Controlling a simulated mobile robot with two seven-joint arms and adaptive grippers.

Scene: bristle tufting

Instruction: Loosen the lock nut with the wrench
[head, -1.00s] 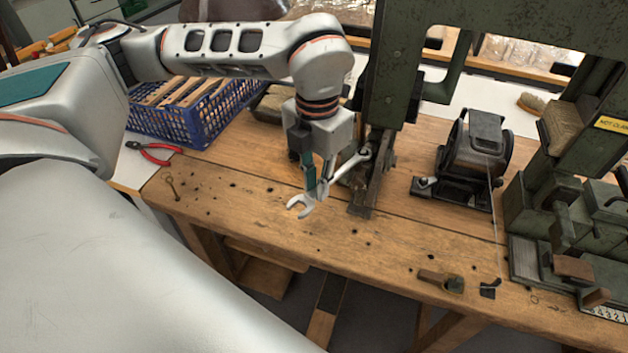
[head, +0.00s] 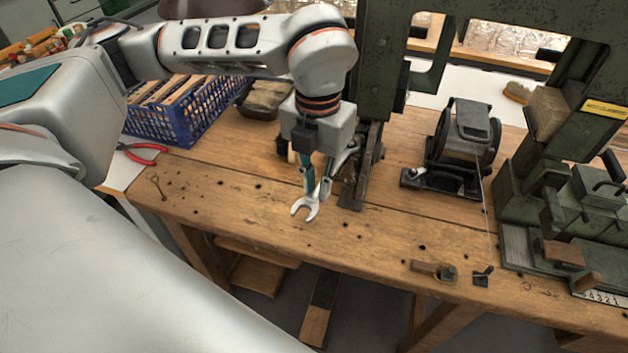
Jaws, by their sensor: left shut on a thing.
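My left gripper (head: 317,184) points down over the wooden bench and is shut on a steel wrench (head: 306,207). The wrench's open jaw sticks out below the fingers toward the front left. Its other end runs back to the right, beside the green machine frame (head: 374,95), and is mostly hidden by my gripper and the frame's dark foot. I cannot make out the lock nut; the lower part of the frame behind my gripper is partly covered. My right gripper is not in view.
A blue crate (head: 186,131) of wooden pieces and red-handled pliers (head: 141,153) are at the left. A dark motor-like unit (head: 462,150) and a green clamp machine (head: 590,205) stand at the right. The front of the bench (head: 240,215) is mostly clear.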

